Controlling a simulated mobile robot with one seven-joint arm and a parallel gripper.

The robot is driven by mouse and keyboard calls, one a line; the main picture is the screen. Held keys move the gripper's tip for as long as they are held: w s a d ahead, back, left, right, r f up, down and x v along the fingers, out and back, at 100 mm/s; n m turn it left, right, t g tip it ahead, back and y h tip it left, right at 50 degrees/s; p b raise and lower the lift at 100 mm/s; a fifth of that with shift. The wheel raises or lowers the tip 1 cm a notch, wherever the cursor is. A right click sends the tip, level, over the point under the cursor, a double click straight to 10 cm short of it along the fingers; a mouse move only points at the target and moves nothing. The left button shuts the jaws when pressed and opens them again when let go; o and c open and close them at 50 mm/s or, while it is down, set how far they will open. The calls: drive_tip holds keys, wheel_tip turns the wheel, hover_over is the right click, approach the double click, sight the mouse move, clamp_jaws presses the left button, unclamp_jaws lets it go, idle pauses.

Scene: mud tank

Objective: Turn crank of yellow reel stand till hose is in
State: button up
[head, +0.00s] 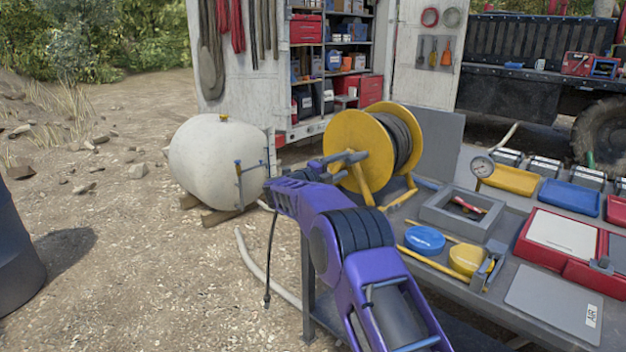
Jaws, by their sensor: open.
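The yellow reel stand (358,135) stands at the left end of the workbench, its round flange facing me. Dark hose (402,140) is wound on its drum between the flanges. My purple arm reaches up from the lower right. My gripper (347,168) is at the front of the near flange, low and left of its middle. Its jaws are open. Grey parts overlap there, so I cannot tell crank from fingers or whether they touch. The hose's free end cannot be made out.
A white tank (218,160) stands left of the bench on wooden blocks. A pale hose (262,268) lies on the gravel. The bench holds a grey open box (428,207), a blue lid (425,240), a yellow lid (467,259) and red cases (520,245). Open ground is at left.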

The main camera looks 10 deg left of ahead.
drive_tip(key=v, duration=1.2)
